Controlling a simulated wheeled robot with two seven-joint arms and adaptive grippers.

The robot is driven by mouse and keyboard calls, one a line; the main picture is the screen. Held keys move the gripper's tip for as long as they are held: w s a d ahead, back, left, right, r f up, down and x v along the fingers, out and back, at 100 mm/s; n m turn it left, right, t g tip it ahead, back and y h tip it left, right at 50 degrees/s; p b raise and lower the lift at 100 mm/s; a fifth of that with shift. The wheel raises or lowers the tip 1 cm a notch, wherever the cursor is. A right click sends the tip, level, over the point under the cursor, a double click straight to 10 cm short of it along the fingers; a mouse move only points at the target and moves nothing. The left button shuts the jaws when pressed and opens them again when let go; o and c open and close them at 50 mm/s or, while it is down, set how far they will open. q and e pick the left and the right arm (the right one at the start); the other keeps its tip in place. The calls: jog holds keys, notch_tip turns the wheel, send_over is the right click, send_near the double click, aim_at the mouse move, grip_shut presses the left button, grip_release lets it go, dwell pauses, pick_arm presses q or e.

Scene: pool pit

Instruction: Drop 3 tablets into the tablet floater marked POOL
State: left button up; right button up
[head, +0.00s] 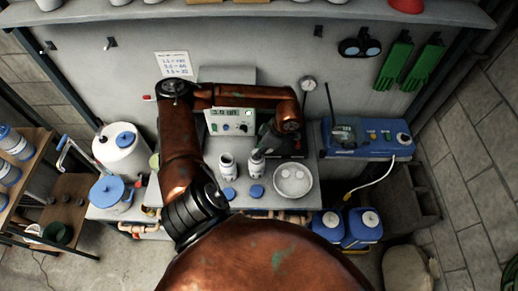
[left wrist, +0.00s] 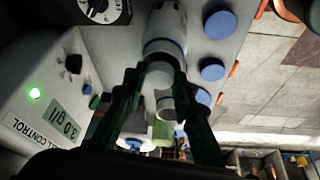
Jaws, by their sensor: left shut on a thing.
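My left gripper (head: 266,140) comes down over the bench from the right end of its arm. In the left wrist view, its dark green fingers (left wrist: 160,85) are shut on a small pale round thing that looks like a tablet (left wrist: 158,74). Just below the gripper stands a white floater (head: 256,166), upright. A second white floater (head: 227,167) stands to its left. I cannot read which is marked POOL. A white round dish (head: 293,181) with a few pale tablets in it stands to the right. My right gripper is not in view.
Two blue caps (head: 228,194) (head: 256,191) lie at the bench's front. A control box (head: 229,122) with a lit display stands behind the floaters. A blue device (head: 368,138) sits to the right. White containers (head: 121,148) crowd the left.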

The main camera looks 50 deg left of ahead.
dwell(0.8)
pick_arm(q)
jog(key=o, duration=1)
jog(key=shift+r, duration=0.1)
jog(key=shift+r+p, duration=1.05)
jog(key=shift+r, duration=1.9)
